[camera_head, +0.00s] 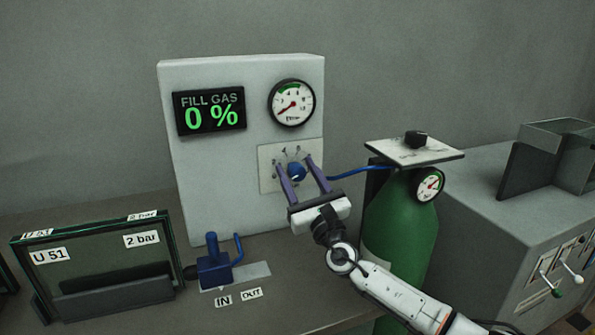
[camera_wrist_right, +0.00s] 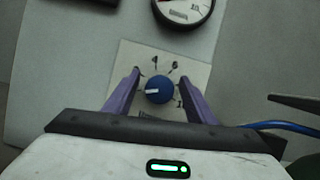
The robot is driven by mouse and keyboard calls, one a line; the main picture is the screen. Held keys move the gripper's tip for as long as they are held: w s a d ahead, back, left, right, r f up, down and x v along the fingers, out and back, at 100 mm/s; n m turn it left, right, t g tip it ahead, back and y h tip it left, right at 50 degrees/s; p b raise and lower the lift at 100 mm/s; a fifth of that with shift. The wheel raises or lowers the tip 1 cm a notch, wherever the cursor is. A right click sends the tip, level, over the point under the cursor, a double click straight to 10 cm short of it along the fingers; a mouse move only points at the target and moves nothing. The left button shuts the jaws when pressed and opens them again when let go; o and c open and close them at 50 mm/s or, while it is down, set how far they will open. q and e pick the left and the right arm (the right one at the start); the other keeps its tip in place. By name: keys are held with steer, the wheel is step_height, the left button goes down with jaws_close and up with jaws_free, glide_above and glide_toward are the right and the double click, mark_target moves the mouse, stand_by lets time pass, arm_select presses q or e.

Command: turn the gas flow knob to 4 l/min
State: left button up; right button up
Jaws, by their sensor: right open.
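The gas flow knob (camera_head: 296,171) is a round blue knob with a white pointer mark, set on a pale dial plate (camera_head: 268,168) on the grey panel. In the right wrist view the knob (camera_wrist_right: 159,90) sits between the fingers, and its white mark points left. My right gripper (camera_head: 300,176) is open, one purple finger on each side of the knob; the wrist view shows gaps between fingers and knob. The round flow gauge (camera_head: 291,103) above has its red needle at the lower left. My left gripper is not in view.
A display (camera_head: 209,110) reads FILL GAS 0 %. A green gas cylinder (camera_head: 400,225) with its own gauge (camera_head: 430,186) stands right of the panel, joined by a blue hose (camera_head: 348,174). A blue valve block (camera_head: 214,265) and a glass frame (camera_head: 95,262) are at lower left.

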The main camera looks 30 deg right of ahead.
steer(key=c, duration=1)
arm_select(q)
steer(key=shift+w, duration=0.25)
arm_select(e)
steer(key=shift+c, duration=0.2)
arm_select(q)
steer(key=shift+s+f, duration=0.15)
arm_select(e)
steer(key=shift+m, duration=0.4)
